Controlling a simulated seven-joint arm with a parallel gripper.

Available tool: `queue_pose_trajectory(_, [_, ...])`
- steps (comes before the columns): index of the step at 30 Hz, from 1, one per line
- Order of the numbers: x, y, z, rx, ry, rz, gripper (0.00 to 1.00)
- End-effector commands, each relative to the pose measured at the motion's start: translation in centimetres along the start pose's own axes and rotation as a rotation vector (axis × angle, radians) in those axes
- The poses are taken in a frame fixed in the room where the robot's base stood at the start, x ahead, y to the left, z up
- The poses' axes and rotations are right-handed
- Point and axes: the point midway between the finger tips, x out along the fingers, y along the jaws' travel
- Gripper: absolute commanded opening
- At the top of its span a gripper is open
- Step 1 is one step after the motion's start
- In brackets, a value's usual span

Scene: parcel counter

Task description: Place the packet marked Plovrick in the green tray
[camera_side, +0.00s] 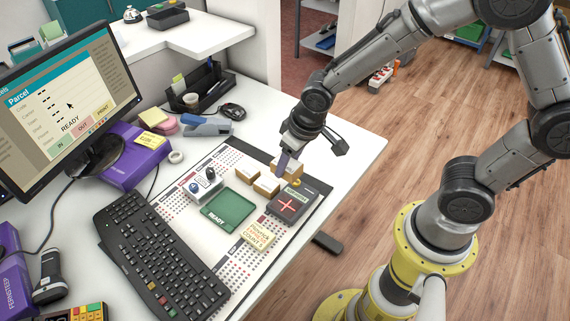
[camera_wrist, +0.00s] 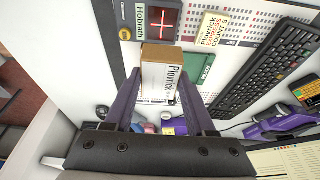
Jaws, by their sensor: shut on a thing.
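My gripper (camera_side: 285,160) points down at the far right part of the counter mat. In the wrist view its purple fingers (camera_wrist: 161,102) are shut on a small brown packet (camera_wrist: 160,54) with a white label reading Plovrick. In the side view this packet (camera_side: 292,169) is partly hidden by the fingers, and I cannot tell whether it is clear of the mat. Two other brown packets (camera_side: 247,174) (camera_side: 267,184) lie just left of it. The green tray (camera_side: 229,212), marked READY, is nearer the keyboard and looks empty; part of it shows in the wrist view (camera_wrist: 201,72).
A dark device with a red cross (camera_side: 288,205), labelled Hobrath in the wrist view (camera_wrist: 160,20), lies right of the tray. A cream Plovrick card (camera_side: 258,236) lies in front. A small grey device (camera_side: 204,184) stands behind the tray. The keyboard (camera_side: 160,256) borders the mat.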

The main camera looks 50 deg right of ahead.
Motion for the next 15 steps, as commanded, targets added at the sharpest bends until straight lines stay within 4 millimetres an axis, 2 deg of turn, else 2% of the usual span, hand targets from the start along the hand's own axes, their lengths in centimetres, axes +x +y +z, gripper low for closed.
queue_pose_trajectory(6, [0.0, -0.4, -0.1, -0.111, 0.01, -0.018, 0.0])
queue_pose_trajectory(15, [0.9, -3.0, 0.5, -0.352, 0.017, -0.093, 0.0])
